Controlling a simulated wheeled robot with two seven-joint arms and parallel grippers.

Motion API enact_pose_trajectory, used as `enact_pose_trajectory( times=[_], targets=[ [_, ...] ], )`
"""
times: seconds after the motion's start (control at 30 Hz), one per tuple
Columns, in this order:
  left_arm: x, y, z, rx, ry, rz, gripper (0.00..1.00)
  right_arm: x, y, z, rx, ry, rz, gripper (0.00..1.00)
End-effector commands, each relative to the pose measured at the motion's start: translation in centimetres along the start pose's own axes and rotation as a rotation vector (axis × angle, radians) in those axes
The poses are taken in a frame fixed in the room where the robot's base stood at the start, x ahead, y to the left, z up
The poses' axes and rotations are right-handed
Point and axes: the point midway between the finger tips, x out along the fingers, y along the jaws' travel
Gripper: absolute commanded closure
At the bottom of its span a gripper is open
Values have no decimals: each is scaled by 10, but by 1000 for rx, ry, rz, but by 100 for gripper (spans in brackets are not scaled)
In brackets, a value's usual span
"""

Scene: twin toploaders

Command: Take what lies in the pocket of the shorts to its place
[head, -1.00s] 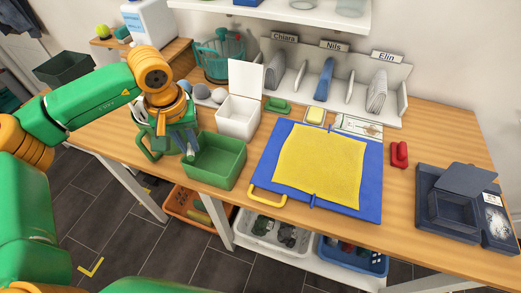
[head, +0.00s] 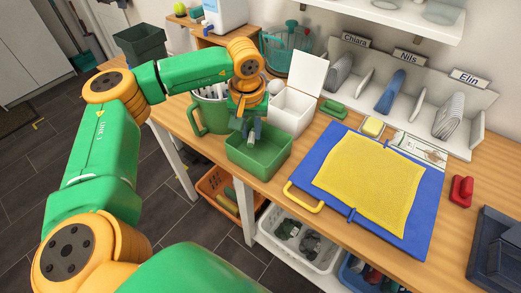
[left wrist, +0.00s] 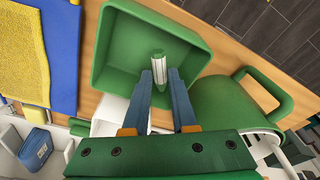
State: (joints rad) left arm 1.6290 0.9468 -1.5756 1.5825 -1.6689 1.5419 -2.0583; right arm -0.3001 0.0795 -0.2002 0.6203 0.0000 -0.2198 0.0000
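My left gripper (head: 250,130) points down over the open green bin (head: 272,163) on the table. In the left wrist view its two blue-grey fingers (left wrist: 160,88) have a small green and white stick (left wrist: 160,66) between their tips, apparently gripped. The stick is over the inside of the green bin (left wrist: 103,62), which looks otherwise empty. A yellow cloth (head: 372,185) lies flat on a blue board (head: 422,220). I cannot make out shorts or a pocket. My right gripper is not in view.
A large green mug (head: 207,115) stands left of the bin, and a white open-lidded box (head: 290,110) behind it. A red object (head: 461,191) and a dark box (head: 497,250) are at the right. Labelled white dividers (head: 420,100) line the back.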

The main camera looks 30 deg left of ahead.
Motion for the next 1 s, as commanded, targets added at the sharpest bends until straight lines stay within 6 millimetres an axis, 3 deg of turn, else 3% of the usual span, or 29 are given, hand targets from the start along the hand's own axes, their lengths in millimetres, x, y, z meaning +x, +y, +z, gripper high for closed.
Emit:
enact_pose_trajectory(
  times=[0.03, 0.1, 0.37, 0.47, 0.7, 1.0],
  targets=[
    [0, 0, 0, 0, 0, 0, 58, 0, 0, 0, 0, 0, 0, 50],
    [0, 0, 0, 0, 0, 0, 47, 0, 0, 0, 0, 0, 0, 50],
    [-1, 0, 0, 0, 0, 0, 47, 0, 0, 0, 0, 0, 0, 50],
    [-13, 1, 0, 0, 3, 2, 47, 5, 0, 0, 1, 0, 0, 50],
    [-61, 1, 0, 0, 2, 2, 47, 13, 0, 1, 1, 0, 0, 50],
    [-71, 0, 0, 0, -1, 0, 47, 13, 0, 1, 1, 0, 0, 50]
  ],
)
